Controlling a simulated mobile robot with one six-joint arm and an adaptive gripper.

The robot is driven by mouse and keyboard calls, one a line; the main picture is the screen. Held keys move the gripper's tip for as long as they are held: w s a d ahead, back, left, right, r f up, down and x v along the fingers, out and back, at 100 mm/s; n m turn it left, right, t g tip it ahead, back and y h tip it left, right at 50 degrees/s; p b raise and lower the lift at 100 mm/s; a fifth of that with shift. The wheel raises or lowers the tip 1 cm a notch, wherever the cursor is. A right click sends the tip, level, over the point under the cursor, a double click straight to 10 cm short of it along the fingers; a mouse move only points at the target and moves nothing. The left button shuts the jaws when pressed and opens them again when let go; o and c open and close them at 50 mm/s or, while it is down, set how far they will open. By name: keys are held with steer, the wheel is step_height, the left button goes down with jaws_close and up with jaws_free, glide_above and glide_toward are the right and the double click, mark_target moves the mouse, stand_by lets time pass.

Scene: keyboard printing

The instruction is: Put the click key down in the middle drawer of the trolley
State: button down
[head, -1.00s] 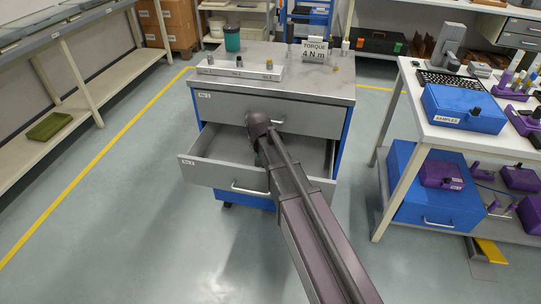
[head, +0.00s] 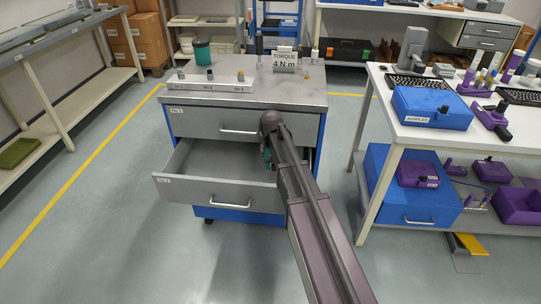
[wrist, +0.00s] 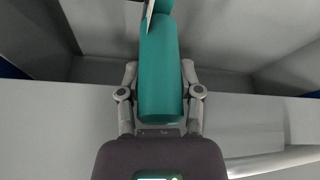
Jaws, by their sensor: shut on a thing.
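The trolley (head: 322,130) is grey and blue, and its middle drawer (head: 210,190) is pulled open; the visible part of its floor is bare. In the wrist view my gripper (wrist: 160,78) is shut on the teal handle of the click key (wrist: 160,50). The key's far end runs out of the top of that view, with a thin pale piece beside it. Drawer walls and floor show behind it. In the head view a small part of the teal key (head: 267,158) shows at the drawer's right half. My arm hides most of my gripper and that corner.
The closed top drawer (head: 205,123) is just above the open one. On the trolley top stand a teal cup (head: 202,53), a grey rack (head: 215,87) and a torque sign (head: 285,61). A white bench (head: 385,115) stands to the right; floor in front is clear.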

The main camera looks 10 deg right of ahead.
steer(key=shift+w+d, duration=0.25)
steer(key=shift+d, duration=0.25)
steer(key=shift+f, duration=0.15)
steer(key=shift+f+b, duration=1.65)
steer(key=shift+b, duration=0.15)
steer(key=shift+f, duration=0.1)
steer(key=shift+c, duration=1.4)
jaws_free()
steer(key=shift+r, duration=0.2)
steer(key=p+v, duration=1.1)
steer(key=v, duration=0.1)
